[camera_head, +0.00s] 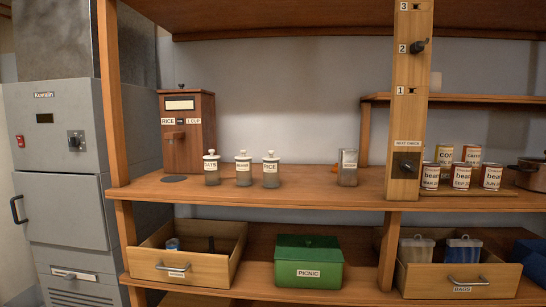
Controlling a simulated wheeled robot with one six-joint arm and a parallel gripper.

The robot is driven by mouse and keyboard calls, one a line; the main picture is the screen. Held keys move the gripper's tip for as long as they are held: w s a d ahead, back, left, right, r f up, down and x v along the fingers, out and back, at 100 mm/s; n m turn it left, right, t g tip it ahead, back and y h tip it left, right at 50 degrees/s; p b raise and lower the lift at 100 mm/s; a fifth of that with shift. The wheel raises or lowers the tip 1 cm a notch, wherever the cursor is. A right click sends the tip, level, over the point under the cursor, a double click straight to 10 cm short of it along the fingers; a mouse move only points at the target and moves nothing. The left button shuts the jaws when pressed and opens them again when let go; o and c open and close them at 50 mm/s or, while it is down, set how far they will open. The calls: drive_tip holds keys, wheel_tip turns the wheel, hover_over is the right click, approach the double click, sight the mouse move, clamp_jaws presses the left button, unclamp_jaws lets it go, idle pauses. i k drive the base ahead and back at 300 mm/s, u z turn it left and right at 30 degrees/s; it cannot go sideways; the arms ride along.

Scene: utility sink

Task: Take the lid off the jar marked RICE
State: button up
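Three small glass jars with white lids and round knobs stand in a row on the wooden shelf. The right jar (270,177) has a label that reads RICE, and its lid (271,157) is on. The left jar (212,176) has a label that seems to read OATS. The label of the middle jar (243,177) is too small to read. Both of these are lidded too. All three stand upright and apart. My gripper is not in view.
A wooden dispenser (187,140) marked RICE 1 CUP stands left of the jars. A clear lidless-looking container (347,172) stands to their right, before a wooden post (408,120). Several cans (461,174) and a pot (531,177) are further right. Shelf front (310,190) is clear.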

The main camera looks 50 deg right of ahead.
sight(271, 158)
drive_tip(key=z, duration=0.6)
drive_tip(key=i, duration=0.7)
drive_tip(key=z, duration=0.7)
